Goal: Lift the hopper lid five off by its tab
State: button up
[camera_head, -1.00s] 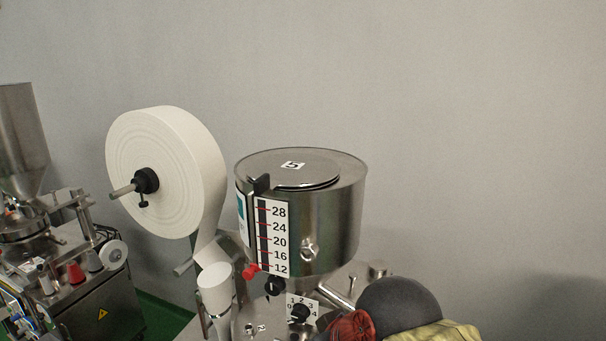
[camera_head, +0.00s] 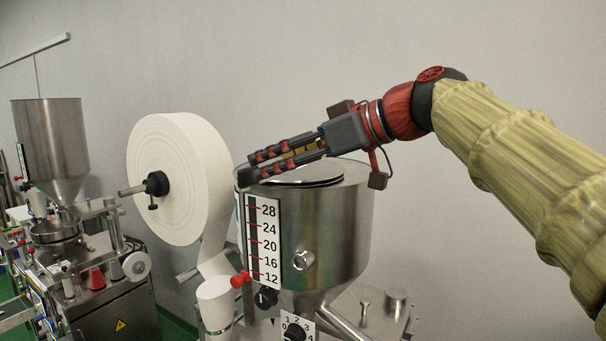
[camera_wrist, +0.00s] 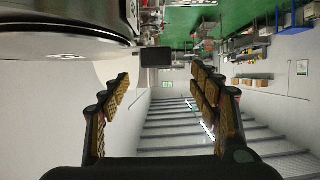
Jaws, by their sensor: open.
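The hopper lid five (camera_head: 318,181) is a round metal disc on the steel hopper (camera_head: 335,225), partly hidden behind my gripper in the head view. In the wrist view the lid (camera_wrist: 60,45) is at the upper left, its number label cut off or foreshortened near its edge. Its dark tab (camera_wrist: 155,57) sticks out beside the lid, just beyond and between my fingertips. My gripper (camera_head: 250,168) reaches leftward over the hopper's top, with its tips near the left rim. In the wrist view my gripper (camera_wrist: 160,76) is open, with nothing between its fingers. In the head view the tab cannot be made out clearly behind the fingers.
A large white paper roll (camera_head: 173,178) stands close left of the hopper. A scale plate (camera_head: 262,240) with a red pointer is on the hopper's front. Another packer (camera_head: 55,140) stands further left. A plain grey wall is behind.

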aim_at(251, 169)
jog(key=p+x, duration=0.1)
jog(key=x, duration=0.2)
jog(key=p+x, duration=0.1)
jog(key=x, duration=0.3)
jog(key=shift+w+d, duration=0.1)
jog(key=shift+w, duration=0.25)
jog(key=shift+d, duration=0.1)
jog(key=shift+c, duration=0.7)
grip_shut()
jog(key=shift+r, duration=0.1)
